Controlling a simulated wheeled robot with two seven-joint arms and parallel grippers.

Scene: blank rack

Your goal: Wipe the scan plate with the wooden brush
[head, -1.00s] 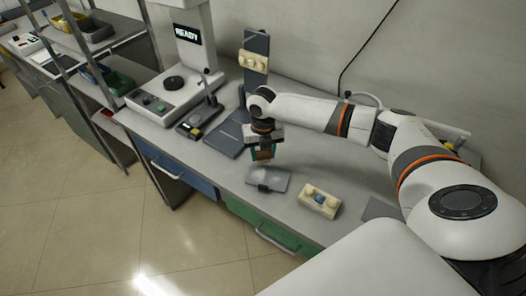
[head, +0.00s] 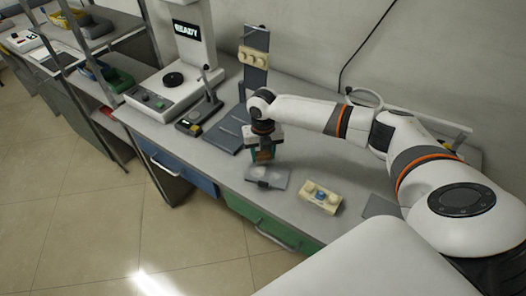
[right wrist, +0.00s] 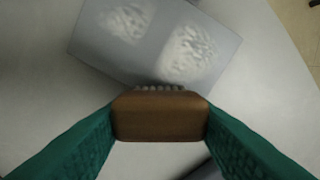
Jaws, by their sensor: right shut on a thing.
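The scan plate (head: 281,178) is a flat grey plate lying on the bench, below my right gripper in the head view. In the right wrist view the plate (right wrist: 150,50) carries two whitish, powdery patches. My right gripper (head: 263,153) is shut on the wooden brush (head: 264,157). The brush also shows in the right wrist view (right wrist: 160,117), brown between two green fingers, its pale bristles at the plate's near edge. I cannot tell whether the bristles touch the plate. My left gripper is not in view.
A cream block (head: 309,187) with a blue piece lies right of the plate. A dark upright stand (head: 254,78) holding a cream block stands behind. A white instrument (head: 187,35) reading READY stands at the left. A dark slab (head: 229,135) lies beside the gripper. The bench's front edge is close.

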